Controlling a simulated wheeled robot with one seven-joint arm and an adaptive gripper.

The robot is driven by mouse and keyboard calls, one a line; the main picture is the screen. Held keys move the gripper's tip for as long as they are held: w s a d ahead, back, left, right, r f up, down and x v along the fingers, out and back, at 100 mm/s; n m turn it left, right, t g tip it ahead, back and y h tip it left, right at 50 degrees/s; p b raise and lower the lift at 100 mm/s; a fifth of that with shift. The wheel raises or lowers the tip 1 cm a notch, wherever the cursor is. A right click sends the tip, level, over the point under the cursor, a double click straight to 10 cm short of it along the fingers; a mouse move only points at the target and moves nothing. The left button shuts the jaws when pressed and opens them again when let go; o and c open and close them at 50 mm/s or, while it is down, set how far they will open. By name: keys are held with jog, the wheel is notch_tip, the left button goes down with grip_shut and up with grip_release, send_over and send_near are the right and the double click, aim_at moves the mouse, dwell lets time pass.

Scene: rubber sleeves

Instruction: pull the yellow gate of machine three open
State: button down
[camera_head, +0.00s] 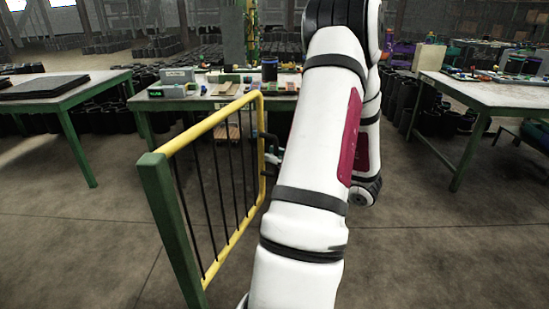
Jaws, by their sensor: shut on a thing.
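The yellow gate (213,119) stands left of the middle in the head view. It has a yellow tube frame with thin dark upright bars, and its near side meets a green post (171,232). The gate runs from the post away from me toward the back. My gripper (268,150) is at the gate's far upright, partly hidden behind my white arm. It is shut on the gate there; its fingertips are small and hard to make out.
A green-legged table (180,104) with small devices and boxes stands behind the gate. Another table (62,87) with dark sheets is at the left, and one (487,92) is at the right. Black rubber sleeves crowd behind them. The concrete floor (444,238) at the front right is clear.

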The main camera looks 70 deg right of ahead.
jog(key=shift+f, duration=0.1)
jog(key=c, duration=1.7)
grip_release()
jog(key=shift+o, duration=0.2)
jog(key=s+a, duration=0.2)
jog(key=s, duration=0.9)
jog(key=shift+s, duration=0.35)
jog(key=shift+a, duration=0.1)
